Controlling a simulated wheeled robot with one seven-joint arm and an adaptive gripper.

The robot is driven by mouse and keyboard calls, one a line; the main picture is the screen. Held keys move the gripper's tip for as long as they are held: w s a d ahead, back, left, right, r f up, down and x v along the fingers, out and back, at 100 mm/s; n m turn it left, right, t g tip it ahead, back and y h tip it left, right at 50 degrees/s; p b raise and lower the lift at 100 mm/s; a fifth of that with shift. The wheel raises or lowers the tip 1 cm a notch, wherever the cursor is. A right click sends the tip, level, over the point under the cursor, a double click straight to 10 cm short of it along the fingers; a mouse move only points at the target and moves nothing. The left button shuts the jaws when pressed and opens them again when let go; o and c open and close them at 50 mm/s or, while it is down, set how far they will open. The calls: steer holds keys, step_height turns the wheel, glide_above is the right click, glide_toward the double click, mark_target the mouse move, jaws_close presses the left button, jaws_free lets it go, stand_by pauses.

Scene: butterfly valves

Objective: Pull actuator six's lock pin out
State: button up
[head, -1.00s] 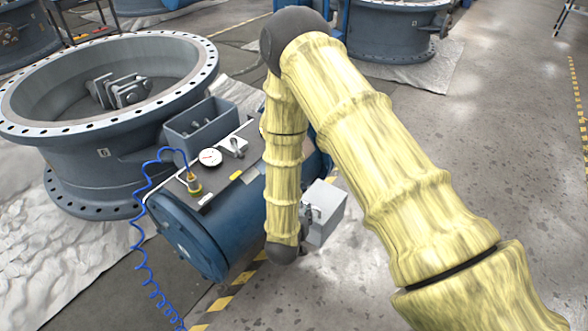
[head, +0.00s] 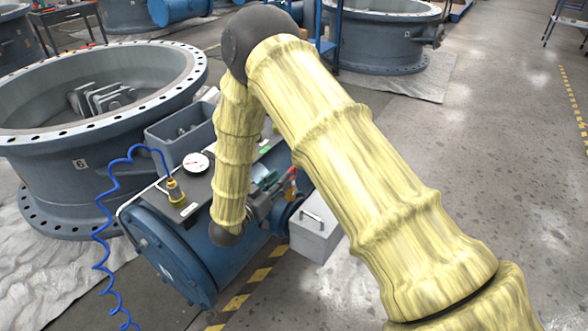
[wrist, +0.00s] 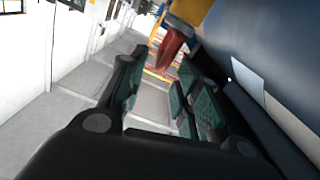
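The blue cylindrical actuator (head: 175,250) lies beside the big flanged valve (head: 95,155) marked 6. A red part (head: 291,180), perhaps the lock pin's handle or tag, shows at the actuator's right side, just beyond my gripper (head: 268,200). The wrist view shows a red part (wrist: 170,48) hanging beside a yellow piece, ahead of the fingertips. My gripper (wrist: 158,85) is open there, its green-padded fingers apart with nothing between them. The blue actuator body (wrist: 245,45) fills the right of that view. The pin's shaft cannot be made out.
A grey box with a handle (head: 316,232) stands right of the actuator, close to my gripper. A gauge (head: 196,163) and an open grey bin (head: 180,135) sit on or by the actuator's top. A coiled blue hose (head: 103,235) hangs at left. The floor at right is clear.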

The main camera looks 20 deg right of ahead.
steer(key=b+x, duration=0.2)
steer(key=x, duration=0.6)
steer(key=shift+w+d, duration=0.2)
steer(key=shift+d, duration=0.05)
steer(key=shift+c, duration=0.4)
steer(key=shift+f, duration=0.1)
jaws_close()
